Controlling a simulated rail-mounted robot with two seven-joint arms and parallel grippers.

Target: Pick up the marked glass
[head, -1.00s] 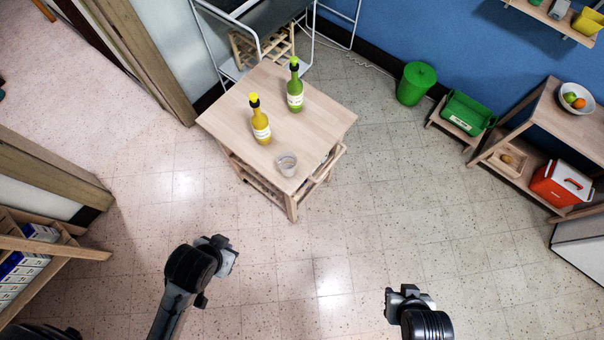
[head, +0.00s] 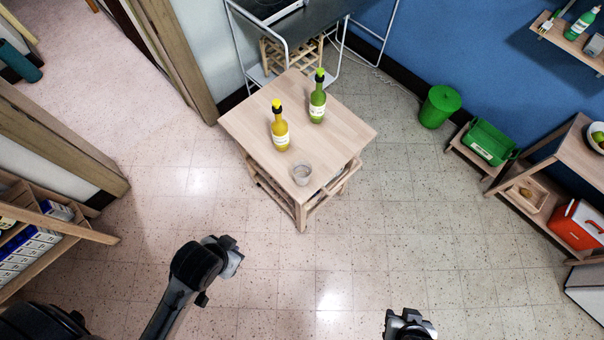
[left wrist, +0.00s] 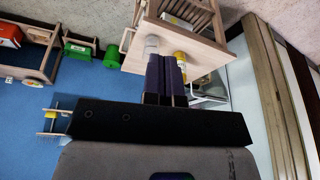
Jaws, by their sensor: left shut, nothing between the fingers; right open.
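A clear grey glass (head: 302,173) stands upright near the front corner of a small wooden cart (head: 345,130). A mark on it cannot be made out. A yellow bottle (head: 280,130) and a green bottle (head: 317,98) stand behind it on the same top. My left gripper (head: 232,256) is shut and empty, out over the floor in front of the cart. In the left wrist view its dark fingers (left wrist: 166,76) are together, and the glass (left wrist: 152,45) shows beyond them. My right gripper (head: 410,322) is open at the bottom edge, apart from the cart.
Open tiled floor lies between my arms and the cart. A wooden shelf with boxes (head: 35,240) stands at left. A green bin (head: 440,107), a green crate (head: 488,143) and a shelf with a red cooler (head: 577,224) are at right. A metal-framed rack (head: 240,45) stands behind the cart.

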